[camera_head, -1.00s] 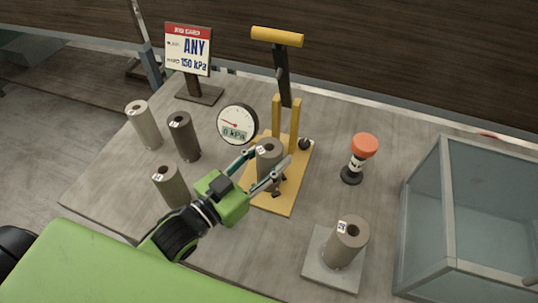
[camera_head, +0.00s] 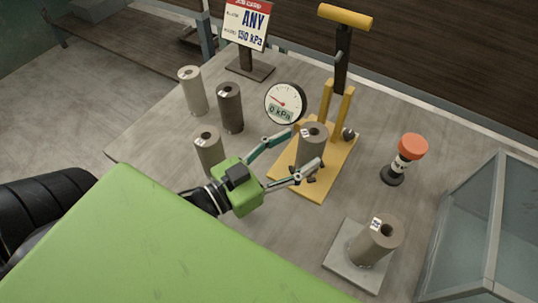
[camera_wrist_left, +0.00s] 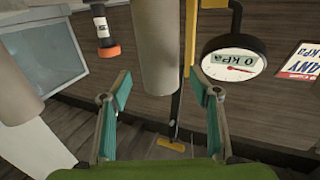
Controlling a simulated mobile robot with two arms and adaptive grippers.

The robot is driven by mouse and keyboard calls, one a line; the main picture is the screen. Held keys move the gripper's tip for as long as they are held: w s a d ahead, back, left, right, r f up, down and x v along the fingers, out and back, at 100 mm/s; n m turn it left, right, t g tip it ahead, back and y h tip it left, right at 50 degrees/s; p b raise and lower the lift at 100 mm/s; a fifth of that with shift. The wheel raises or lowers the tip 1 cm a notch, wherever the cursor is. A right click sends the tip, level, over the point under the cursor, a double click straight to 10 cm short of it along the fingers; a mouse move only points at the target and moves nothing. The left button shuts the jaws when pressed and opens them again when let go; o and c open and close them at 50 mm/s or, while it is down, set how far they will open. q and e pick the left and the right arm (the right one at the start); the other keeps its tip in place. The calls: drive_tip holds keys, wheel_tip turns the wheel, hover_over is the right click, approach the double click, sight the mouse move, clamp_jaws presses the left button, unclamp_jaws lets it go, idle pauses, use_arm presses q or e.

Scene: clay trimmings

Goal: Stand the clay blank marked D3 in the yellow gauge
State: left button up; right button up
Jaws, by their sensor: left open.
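The yellow gauge (camera_head: 322,187) is a yellow press with a lever and a round dial (camera_head: 285,103) reading 0 kPa. A grey-brown clay blank (camera_head: 313,150) stands upright on its base; its label is too small to read. My left gripper (camera_head: 304,148) is open, its fingers reaching toward that blank from the front left. In the left wrist view the blank (camera_wrist_left: 158,45) shows beyond and between the spread fingers (camera_wrist_left: 162,100), with a gap to each side. I cannot tell which blank is D3. My right gripper is not in view.
Three blanks stand at the left: a pale one (camera_head: 193,92), a dark one (camera_head: 230,108) and a brown one (camera_head: 208,152). Another blank (camera_head: 376,243) stands on a grey plate (camera_head: 345,261). An orange-topped tool (camera_head: 411,148), a glass box (camera_head: 485,235) and a job card (camera_head: 246,25) stand around.

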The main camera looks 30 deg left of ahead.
use_arm(q)
drive_tip(key=v, duration=0.7)
drive_tip(key=shift+b, duration=0.4)
